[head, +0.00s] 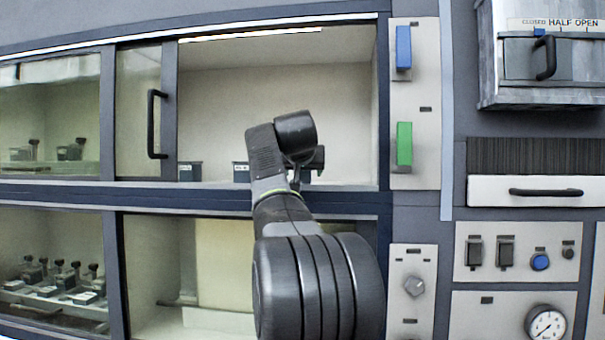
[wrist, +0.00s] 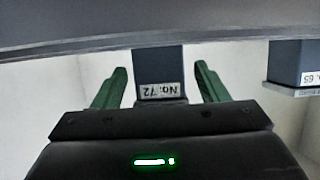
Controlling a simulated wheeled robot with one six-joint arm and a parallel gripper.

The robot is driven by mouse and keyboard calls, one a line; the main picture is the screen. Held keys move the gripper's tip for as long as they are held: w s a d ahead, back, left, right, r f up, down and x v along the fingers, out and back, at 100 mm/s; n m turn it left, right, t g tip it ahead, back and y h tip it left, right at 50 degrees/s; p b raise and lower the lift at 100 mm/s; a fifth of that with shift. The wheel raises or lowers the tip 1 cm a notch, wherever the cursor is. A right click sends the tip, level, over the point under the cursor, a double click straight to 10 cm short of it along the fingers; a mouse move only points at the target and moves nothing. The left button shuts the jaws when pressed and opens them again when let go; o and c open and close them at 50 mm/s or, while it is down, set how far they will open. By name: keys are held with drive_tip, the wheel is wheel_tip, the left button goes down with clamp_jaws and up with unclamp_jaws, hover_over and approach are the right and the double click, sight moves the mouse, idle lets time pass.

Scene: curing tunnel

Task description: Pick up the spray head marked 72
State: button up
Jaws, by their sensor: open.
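The spray head marked 72 (wrist: 158,68) shows in the wrist view as a dark grey block with a white label reading "No. 72" upside down. My gripper (wrist: 160,74) is open, with one green finger on each side of that block. Gaps show between the fingers and the block, and it stands unheld. In the head view my arm reaches into the upper open bay and hides the spray head; my gripper is mostly hidden behind the wrist there.
A block marked 65 (wrist: 288,62) stands to the right in the wrist view. In the head view, labelled blocks (head: 241,172) (head: 190,172) stand left of my arm on the bay floor. A sliding glass door (head: 139,115) with a black handle and the bay's frame bound the opening.

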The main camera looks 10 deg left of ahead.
drive_tip(key=shift+s, duration=0.1)
drive_tip(key=shift+c, duration=0.2)
drive_tip(key=c, duration=1.2)
drive_tip(key=shift+o, duration=0.2)
drive_tip(key=shift+r, duration=0.1)
